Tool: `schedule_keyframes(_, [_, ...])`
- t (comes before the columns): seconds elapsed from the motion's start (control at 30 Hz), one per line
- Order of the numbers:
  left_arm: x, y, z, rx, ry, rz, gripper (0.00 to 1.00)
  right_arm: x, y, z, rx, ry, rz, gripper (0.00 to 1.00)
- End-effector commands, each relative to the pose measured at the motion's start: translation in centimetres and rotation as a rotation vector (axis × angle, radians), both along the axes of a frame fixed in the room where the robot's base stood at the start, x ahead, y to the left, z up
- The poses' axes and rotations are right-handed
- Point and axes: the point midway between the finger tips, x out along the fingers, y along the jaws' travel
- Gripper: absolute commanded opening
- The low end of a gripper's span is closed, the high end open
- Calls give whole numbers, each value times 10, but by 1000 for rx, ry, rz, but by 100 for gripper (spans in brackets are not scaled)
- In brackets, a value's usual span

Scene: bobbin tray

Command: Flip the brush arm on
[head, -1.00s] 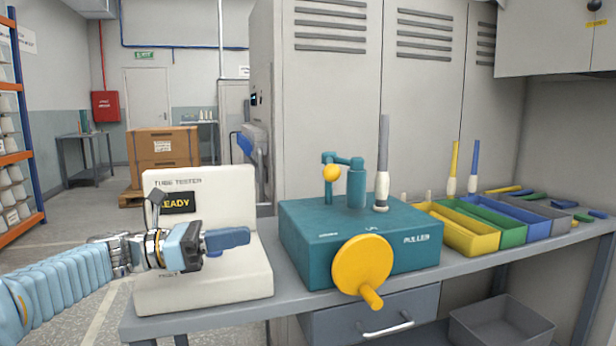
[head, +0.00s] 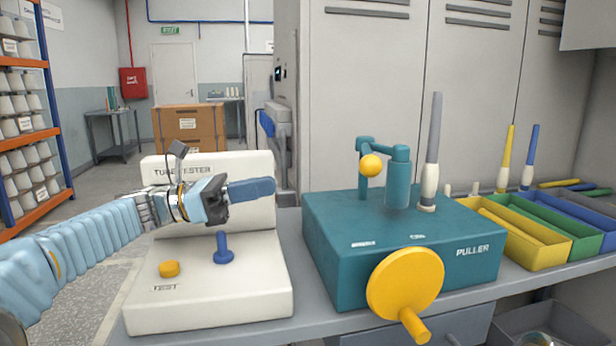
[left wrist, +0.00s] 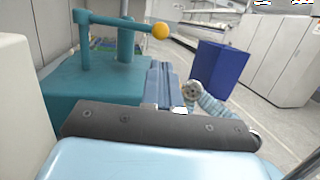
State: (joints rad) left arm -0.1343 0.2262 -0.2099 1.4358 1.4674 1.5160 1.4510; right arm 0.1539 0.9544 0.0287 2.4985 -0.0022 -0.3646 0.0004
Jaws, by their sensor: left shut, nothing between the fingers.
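The brush arm is a teal bar on the teal puller box (head: 340,230), with a yellow ball knob (head: 371,166) at its near end. It joins a teal post (head: 397,180); the knob also shows in the left wrist view (left wrist: 160,30). A grey tube on a white bobbin (head: 430,170) stands upright just right of the post. My left gripper (head: 262,189) is shut and empty, in front of the tube tester's back panel, left of the knob and apart from it. In the left wrist view its blue fingers (left wrist: 160,85) point toward the puller's side.
The white tube tester (head: 210,300) has a blue peg (head: 223,250) and a yellow button (head: 169,268). A yellow handwheel (head: 405,283) sticks out of the puller's front. Yellow (head: 545,255) and green (head: 580,245) trays stand at right, with upright tubes behind.

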Motion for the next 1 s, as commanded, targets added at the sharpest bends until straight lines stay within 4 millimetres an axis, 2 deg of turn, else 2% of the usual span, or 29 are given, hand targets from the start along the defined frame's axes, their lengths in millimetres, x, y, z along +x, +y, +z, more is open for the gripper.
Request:
schedule_keyframes(0.17, [2, -28, 6, 0, -1, -4, 0, 0, 0, 2, 0, 0, 0, 43])
schedule_keyframes(0.4, [8, -79, 16, 0, -1, -4, 0, 0, 0, 7, 1, -1, 1, 43])
schedule_keyframes(0.6, [13, -113, 23, 1, 0, -2, 0, 0, 0, 10, 1, 0, 2, 43])
schedule_keyframes(0.8, [15, -129, 25, 0, 1, 0, 0, 0, 1, 12, 1, 0, 2, 43])
schedule_keyframes(1.0, [16, -131, 26, 0, 0, 1, 0, 0, 1, 12, 1, 0, 2, 43])
